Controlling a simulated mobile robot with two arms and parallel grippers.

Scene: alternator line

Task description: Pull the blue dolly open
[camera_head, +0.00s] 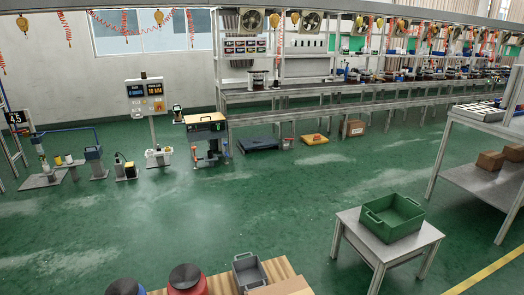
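A low, flat, dark blue thing (259,144) lies on the green floor in front of the long workbench, left of a yellow one. It looks like the blue dolly, but it is small and far off, and I cannot make out a handle or whether it is open. A thin blue bar (70,129) also shows at the far left, above grey equipment on the floor. I cannot tell what it belongs to. Neither of my grippers is in view, and nothing of mine touches these things.
The long workbench (290,94) runs along the back. The yellow flat thing (314,139) lies by it. A green crate (372,222) stands on a small table (350,224) at the front right. A wooden surface (214,283) is at the bottom. The middle floor is clear.

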